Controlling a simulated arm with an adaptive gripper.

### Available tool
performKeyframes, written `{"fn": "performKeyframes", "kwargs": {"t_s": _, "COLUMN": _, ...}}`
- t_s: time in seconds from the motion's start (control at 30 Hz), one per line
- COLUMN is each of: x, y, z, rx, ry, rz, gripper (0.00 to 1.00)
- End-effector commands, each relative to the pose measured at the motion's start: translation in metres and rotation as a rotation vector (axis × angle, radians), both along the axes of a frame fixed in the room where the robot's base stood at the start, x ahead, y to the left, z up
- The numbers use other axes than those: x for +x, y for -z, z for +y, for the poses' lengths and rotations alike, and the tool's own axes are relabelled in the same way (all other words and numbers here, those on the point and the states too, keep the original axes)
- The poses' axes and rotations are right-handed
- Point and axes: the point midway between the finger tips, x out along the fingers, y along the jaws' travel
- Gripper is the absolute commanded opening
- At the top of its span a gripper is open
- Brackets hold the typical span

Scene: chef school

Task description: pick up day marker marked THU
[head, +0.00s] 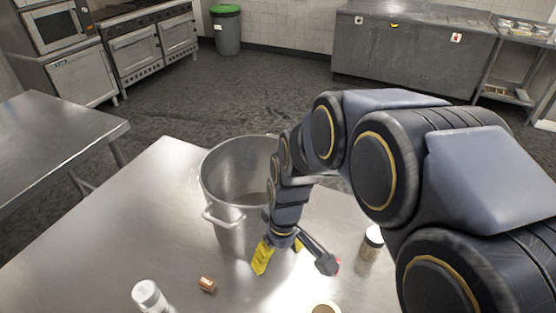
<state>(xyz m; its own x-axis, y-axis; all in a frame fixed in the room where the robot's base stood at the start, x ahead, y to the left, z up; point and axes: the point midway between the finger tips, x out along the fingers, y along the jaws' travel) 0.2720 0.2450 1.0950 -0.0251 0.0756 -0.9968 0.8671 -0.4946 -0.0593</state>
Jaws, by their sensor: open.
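No lettering reading THU is legible, so I cannot tell which thing is the day marker. A small brown block (207,284) lies on the steel table (110,235), left of and nearer than my gripper. A small red bit (338,265) shows at the right, mostly hidden behind a dark part of my gripper. My gripper (279,253) has yellow fingers, open and pointing down at the table beside the pot. The right finger is largely hidden, and I see nothing held between them.
A large metal pot (222,190) stands just behind my gripper. A white-capped bottle (150,295) is at front left. A white-lidded jar (371,243) is at right. A round tan item (323,309) is cut off at the bottom edge. The table's left side is clear.

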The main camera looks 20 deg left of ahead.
Motion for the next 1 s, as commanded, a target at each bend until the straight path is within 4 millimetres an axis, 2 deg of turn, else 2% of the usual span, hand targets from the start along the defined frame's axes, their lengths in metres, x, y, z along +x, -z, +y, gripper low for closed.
{"fn": "performKeyframes", "kwargs": {"t_s": 0.03, "x": -0.005, "y": 0.019, "z": 0.028, "rx": 0.007, "ry": -0.085, "rz": -0.004, "gripper": 0.61}}
{"fn": "performKeyframes", "kwargs": {"t_s": 0.1, "x": -0.011, "y": 0.043, "z": 0.062, "rx": 0.022, "ry": -0.19, "rz": -0.021, "gripper": 0.61}}
{"fn": "performKeyframes", "kwargs": {"t_s": 0.2, "x": -0.026, "y": 0.074, "z": 0.102, "rx": 0.042, "ry": -0.319, "rz": -0.043, "gripper": 0.61}}
{"fn": "performKeyframes", "kwargs": {"t_s": 0.33, "x": -0.038, "y": 0.1, "z": 0.137, "rx": 0.068, "ry": -0.467, "rz": -0.064, "gripper": 0.61}}
{"fn": "performKeyframes", "kwargs": {"t_s": 0.5, "x": -0.046, "y": 0.117, "z": 0.156, "rx": 0.08, "ry": -0.558, "rz": -0.079, "gripper": 0.61}}
{"fn": "performKeyframes", "kwargs": {"t_s": 1.0, "x": -0.044, "y": 0.163, "z": 0.165, "rx": 0.08, "ry": -0.563, "rz": -0.079, "gripper": 0.61}}
